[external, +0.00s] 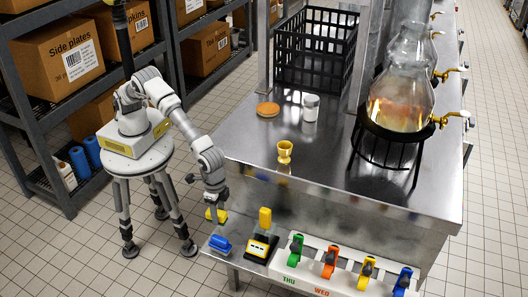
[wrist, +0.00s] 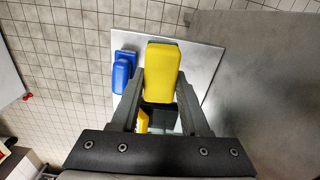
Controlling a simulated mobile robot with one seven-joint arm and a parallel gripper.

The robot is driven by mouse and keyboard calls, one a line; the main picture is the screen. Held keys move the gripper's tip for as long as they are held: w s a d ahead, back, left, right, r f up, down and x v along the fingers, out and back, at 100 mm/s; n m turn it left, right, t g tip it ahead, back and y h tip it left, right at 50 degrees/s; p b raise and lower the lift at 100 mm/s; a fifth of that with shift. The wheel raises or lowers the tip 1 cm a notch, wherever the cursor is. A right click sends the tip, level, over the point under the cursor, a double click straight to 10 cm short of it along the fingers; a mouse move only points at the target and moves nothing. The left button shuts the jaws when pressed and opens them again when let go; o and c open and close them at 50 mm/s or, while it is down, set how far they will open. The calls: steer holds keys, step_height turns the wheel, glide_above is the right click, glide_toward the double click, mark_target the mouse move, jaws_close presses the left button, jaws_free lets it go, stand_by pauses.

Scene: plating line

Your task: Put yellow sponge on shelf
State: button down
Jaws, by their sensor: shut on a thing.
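The yellow sponge (wrist: 163,72) is a yellow block with a dark edge, between the fingers of my gripper (wrist: 160,108) in the wrist view. In the external view my gripper (external: 215,203) is shut on the sponge (external: 216,215) and holds it just off the counter's near left corner, in front of the low metal shelf. The shelf (external: 236,257) juts from the counter's front; in the wrist view its pale plate (wrist: 206,49) lies behind and below the sponge. The fingers hide part of the sponge in the external view.
A blue object (external: 220,243) and a black-and-yellow device (external: 260,247) with a yellow upright part (external: 265,218) occupy the shelf. A white rack (external: 318,284) with coloured dispensers stands to their right. The counter (external: 240,142) holds an egg cup (external: 284,150) and a jar (external: 310,107).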

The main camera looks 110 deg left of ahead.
mark_target(235, 232)
steer(key=w+a+f, duration=0.1)
steer(key=w, duration=0.1)
steer(key=w+a+f+b, duration=0.1)
steer(key=w+a+f, duration=0.1)
steer(key=shift+a, duration=0.1)
steer(key=shift+f+b, duration=0.75)
steer(key=shift+f, duration=1.25)
steer(key=shift+f, duration=0.1)
steer(key=shift+c, duration=2)
jaws_free()
steer(key=shift+f, duration=0.1)
step_height(235, 232, up, 12)
steer(key=p, duration=0.3)
steer(key=shift+r, duration=0.2)
